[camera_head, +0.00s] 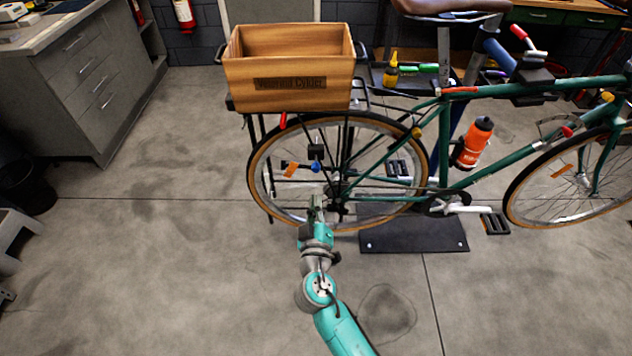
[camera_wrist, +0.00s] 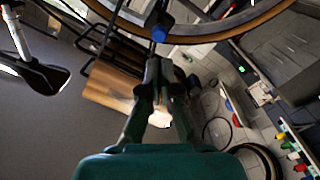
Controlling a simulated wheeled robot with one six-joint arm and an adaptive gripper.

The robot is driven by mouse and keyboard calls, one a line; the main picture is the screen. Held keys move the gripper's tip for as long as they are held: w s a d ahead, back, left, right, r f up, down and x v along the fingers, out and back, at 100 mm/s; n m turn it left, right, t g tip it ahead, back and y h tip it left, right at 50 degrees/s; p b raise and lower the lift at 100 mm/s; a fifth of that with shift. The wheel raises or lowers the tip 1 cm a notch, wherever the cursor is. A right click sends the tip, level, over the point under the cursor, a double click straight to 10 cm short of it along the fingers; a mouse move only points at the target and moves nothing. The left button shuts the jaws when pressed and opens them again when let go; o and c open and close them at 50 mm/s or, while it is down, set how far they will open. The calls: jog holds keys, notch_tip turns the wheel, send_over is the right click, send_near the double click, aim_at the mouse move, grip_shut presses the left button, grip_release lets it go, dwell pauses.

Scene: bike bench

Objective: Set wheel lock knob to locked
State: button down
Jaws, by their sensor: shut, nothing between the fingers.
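A small blue knob (camera_head: 316,166) sits by a black block (camera_head: 316,152) at the rear wheel (camera_head: 262,190) of the green bike; it looks like the wheel lock knob. I cannot read its setting. My gripper (camera_head: 317,204) is in front of the wheel, below the knob in the head view. In the wrist view the blue knob (camera_wrist: 160,34) lies just beyond the fingertips (camera_wrist: 160,72), with a small gap in the picture. The fingers are shut with nothing between them.
A wooden crate (camera_head: 288,98) rests on the rear rack above the wheel. A black stand plate (camera_head: 413,238) lies under the bike, with a pedal (camera_head: 494,224) to its right. Grey drawers (camera_head: 95,90) stand at the left. The floor in front is mostly clear.

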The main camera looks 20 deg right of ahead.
jog(key=n, duration=2.9)
send_near(316, 170)
jog(key=x, duration=0.7)
jog(key=shift+w+f, duration=0.1)
jog(key=shift+w, duration=0.05)
jog(key=shift+d, duration=0.1)
jog(key=shift+x, duration=1.5)
